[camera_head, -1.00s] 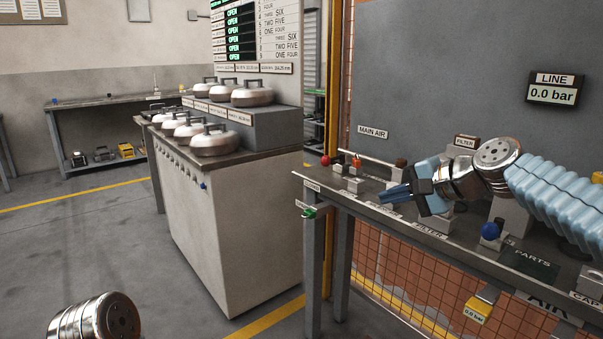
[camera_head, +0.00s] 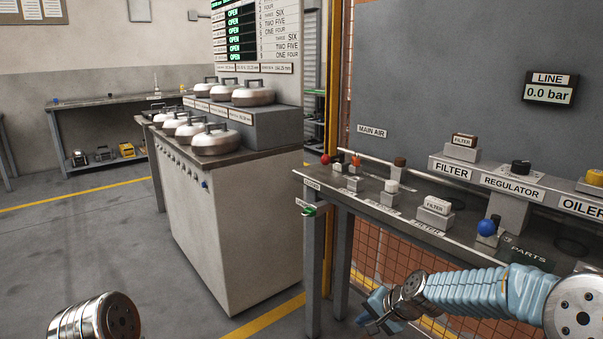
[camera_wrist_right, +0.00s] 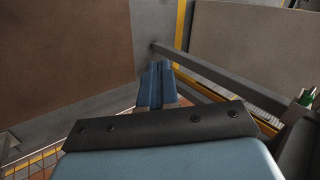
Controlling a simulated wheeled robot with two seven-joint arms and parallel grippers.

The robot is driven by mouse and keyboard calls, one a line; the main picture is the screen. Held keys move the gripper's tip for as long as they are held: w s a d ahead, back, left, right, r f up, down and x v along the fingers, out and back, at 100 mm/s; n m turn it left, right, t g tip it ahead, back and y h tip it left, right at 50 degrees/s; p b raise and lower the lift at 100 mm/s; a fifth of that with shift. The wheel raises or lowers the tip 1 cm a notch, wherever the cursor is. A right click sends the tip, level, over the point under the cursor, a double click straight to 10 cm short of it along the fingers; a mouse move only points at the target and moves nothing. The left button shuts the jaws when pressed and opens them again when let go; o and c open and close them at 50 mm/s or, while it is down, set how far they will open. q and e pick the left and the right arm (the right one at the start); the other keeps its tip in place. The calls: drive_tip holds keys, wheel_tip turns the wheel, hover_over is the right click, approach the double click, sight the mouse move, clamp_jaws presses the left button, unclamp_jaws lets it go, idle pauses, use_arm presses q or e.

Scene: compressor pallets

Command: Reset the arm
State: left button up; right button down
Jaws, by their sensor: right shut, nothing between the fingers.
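My right gripper (camera_head: 368,309) is in front of the bench and below its top, at the lower right of the head view. Its blue fingers are shut with nothing between them, and they also show together in the right wrist view (camera_wrist_right: 156,86). The sleeved right arm (camera_head: 470,293) reaches in from the right edge. A metal part of my left arm (camera_head: 95,318) shows at the lower left, but the left gripper itself is out of view.
The bench (camera_head: 345,195) carries a filter block (camera_head: 435,208), a blue ball-shaped knob (camera_head: 487,227) and small fittings. A grey cabinet (camera_head: 235,225) with several lidded metal pots stands left of it. Orange mesh (camera_head: 370,250) lies behind the bench legs. Open floor (camera_head: 90,240) spreads at left.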

drive_tip(key=s+a+f+n+g+h, duration=0.1)
drive_tip(key=s+f+n+g, duration=0.1)
drive_tip(key=s+f, duration=0.65)
drive_tip(key=s+a+f+n+g, duration=0.15)
drive_tip(key=s+f, duration=0.35)
drive_tip(key=f, duration=0.6)
drive_tip(key=s+a+f+n, duration=0.1)
drive_tip(key=s+f, duration=0.2)
drive_tip(key=s, duration=0.4)
drive_tip(key=s+a+f+n+g, duration=0.1)
drive_tip(key=s+f, duration=0.2)
drive_tip(key=s, duration=0.4)
drive_tip(key=shift+s+f, duration=0.4)
